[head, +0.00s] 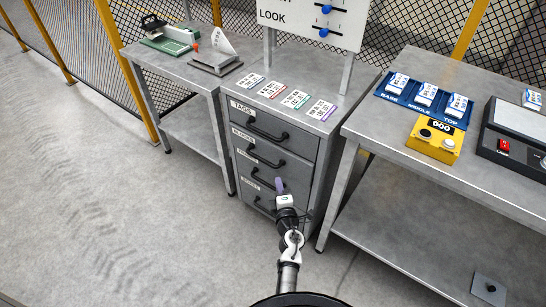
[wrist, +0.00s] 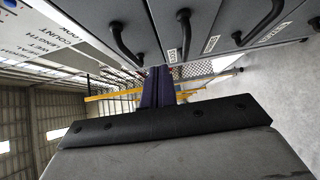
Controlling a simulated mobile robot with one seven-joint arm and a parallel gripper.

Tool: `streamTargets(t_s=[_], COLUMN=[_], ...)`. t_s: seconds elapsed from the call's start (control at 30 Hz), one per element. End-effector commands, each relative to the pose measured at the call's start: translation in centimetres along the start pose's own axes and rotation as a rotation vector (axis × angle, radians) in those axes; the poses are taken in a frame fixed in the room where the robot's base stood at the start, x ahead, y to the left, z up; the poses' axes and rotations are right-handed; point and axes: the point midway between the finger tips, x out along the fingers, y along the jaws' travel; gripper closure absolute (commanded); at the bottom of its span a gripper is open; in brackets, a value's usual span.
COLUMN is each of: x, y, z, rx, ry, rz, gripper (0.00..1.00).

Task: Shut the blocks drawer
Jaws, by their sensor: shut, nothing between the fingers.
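The grey drawer cabinet (head: 322,143) stands between two benches in the head view, with several stacked drawers. The blocks drawer (head: 291,162) is second from the top, with a small label and a black bar handle. Its front looks close to level with its neighbours; I cannot tell whether a small gap remains. My gripper (head: 279,185) is in front of the lower drawers, its purple fingers together and empty. In the wrist view the shut fingers (wrist: 158,87) point toward the drawer fronts and black handles; contact cannot be told.
The tags drawer (head: 293,133) is above and looks shut. Coloured cards (head: 295,99) lie on the cabinet top. The right bench (head: 384,127) holds a blue block rack (head: 404,101) and a yellow box (head: 436,139). The left bench (head: 177,71) is close by. The floor at left is clear.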

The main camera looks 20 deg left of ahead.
Motion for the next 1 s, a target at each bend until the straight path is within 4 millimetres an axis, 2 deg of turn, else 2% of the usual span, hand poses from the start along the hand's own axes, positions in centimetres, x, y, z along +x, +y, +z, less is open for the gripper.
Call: streamTargets(t_s=[0.5, 0.7, 1.0], x=[9.4, 11.2, 11.8], y=[0.0, 0.0, 0.0], z=[0.0, 2.1, 2.8], rx=[-0.002, -0.001, 0.0], ry=[0.003, 0.0, 0.002], rz=[0.002, 0.0, 0.0], gripper=[1.0, 1.0, 1.0])
